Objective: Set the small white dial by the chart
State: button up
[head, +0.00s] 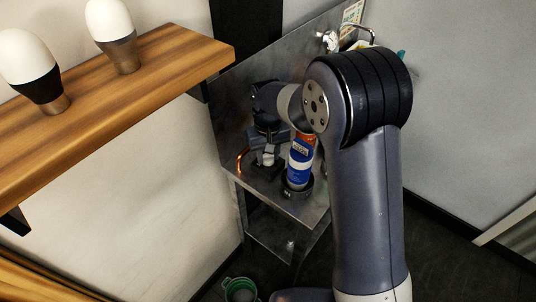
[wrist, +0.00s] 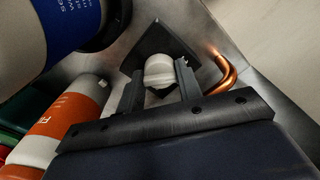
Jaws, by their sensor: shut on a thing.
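The small white dial (wrist: 160,68) sits in front of a dark square plate in the wrist view, between my two fingers. My gripper (wrist: 160,82) is shut on the dial, with one dark finger on each side of it. In the head view my gripper (head: 266,150) is low at the metal stand, partly hidden by my own arm, and I cannot make out the dial clearly there. A small printed card (head: 352,14), possibly the chart, is at the top of the metal back panel; its text is too small to read.
A copper pipe (wrist: 228,72) bends close to the right finger. A wooden shelf (head: 150,75) with two white-topped objects juts out at left. A green-rimmed bucket (head: 240,289) is below.

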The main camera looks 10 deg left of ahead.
jog(key=shift+n, duration=0.9)
jog(key=o, duration=1)
jog(key=shift+c, duration=0.2)
notch_tip(320, 180, up, 11)
jog(key=b, duration=0.1)
jog(key=shift+f, duration=0.2)
notch_tip(320, 180, down, 11)
jog(key=shift+r+p, duration=0.15)
jog(key=shift+p, duration=0.3)
